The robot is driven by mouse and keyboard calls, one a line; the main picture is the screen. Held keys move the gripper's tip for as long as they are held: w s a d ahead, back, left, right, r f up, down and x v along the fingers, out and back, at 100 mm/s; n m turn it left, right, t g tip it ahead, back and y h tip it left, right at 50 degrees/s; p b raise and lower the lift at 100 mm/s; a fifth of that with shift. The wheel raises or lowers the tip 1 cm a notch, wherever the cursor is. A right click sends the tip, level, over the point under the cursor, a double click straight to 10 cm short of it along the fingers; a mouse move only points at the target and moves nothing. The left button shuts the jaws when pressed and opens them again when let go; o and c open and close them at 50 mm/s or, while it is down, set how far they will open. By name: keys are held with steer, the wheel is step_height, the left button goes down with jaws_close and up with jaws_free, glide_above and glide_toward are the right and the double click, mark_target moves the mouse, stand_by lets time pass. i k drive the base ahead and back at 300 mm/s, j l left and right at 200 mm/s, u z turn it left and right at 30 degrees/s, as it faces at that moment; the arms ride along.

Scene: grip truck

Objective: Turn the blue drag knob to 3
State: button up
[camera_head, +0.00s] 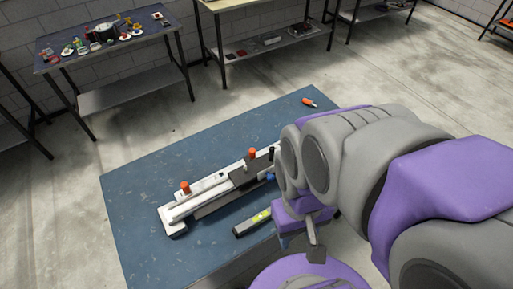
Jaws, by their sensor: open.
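A long white and grey device (205,190) lies diagonally on the blue tabletop (140,225). It has an orange knob (185,187) near its left end and another orange knob (252,153) farther right. A small blue part (270,177), possibly the blue drag knob, shows at the edge of my arm; its number markings are too small to read. My arm hides the device's right end. My gripper (301,238) is open at the table's front right, in front of the device and apart from its visible part. Its fingers are only partly visible.
A dark bar with a yellow-green section (258,217) lies between the device and my gripper. An orange-handled tool (309,102) lies at the table's far corner. The tabletop's left side is clear. Benches with assorted items (100,40) stand along the wall.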

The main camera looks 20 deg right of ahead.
mark_target(270, 177)
steer(key=k+j+u, duration=0.25)
steer(key=j, duration=0.4)
steer(key=k+j+u, duration=0.15)
steer(key=k+j, duration=0.15)
